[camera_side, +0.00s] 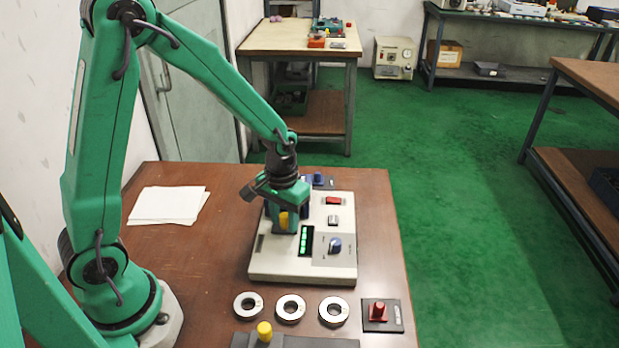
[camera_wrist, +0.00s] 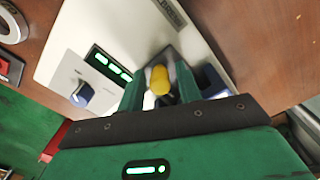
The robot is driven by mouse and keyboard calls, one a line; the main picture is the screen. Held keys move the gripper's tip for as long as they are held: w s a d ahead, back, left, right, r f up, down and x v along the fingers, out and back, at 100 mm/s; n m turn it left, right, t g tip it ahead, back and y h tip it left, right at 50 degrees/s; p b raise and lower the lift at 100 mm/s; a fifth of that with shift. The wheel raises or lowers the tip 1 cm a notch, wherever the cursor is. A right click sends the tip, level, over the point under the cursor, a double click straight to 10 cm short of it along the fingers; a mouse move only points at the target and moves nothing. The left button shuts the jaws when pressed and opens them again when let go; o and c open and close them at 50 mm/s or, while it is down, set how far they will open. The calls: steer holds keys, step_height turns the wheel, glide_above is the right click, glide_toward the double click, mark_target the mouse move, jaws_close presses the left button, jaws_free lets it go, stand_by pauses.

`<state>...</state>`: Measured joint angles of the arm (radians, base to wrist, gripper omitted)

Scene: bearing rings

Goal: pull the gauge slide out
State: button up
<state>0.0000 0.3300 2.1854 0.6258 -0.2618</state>
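A beige gauge box (camera_side: 265,266) stands on the brown bench, with a lit green display (camera_side: 306,241) and a blue knob (camera_side: 335,245). A yellow knob (camera_side: 283,220) is at its left part; I take it for the slide's handle. The slide itself is mostly hidden by my gripper. My gripper (camera_wrist: 160,88) points down over the box, its two green fingers on either side of the yellow knob (camera_wrist: 159,80) in the wrist view. I cannot tell whether the fingers touch it.
Several metal rings (camera_side: 290,308) lie before the box. A red knob on a dark plate (camera_side: 380,313) sits to their right. A dark block with another yellow knob (camera_side: 264,330) is at the bottom edge. White paper (camera_side: 168,205) lies left; the bench between paper and box is clear.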

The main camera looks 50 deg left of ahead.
steer(key=c, duration=0.7)
steer(key=shift+s+d, duration=3.5)
steer(key=shift+d, duration=0.15)
steer(key=shift+s+d, duration=0.35)
steer(key=shift+s, duration=0.05)
steer(key=shift+o, duration=0.6)
steer(key=shift+s+d, duration=0.2)
steer(key=o, duration=0.6)
steer(key=shift+a, duration=0.1)
steer(key=shift+r, duration=0.2)
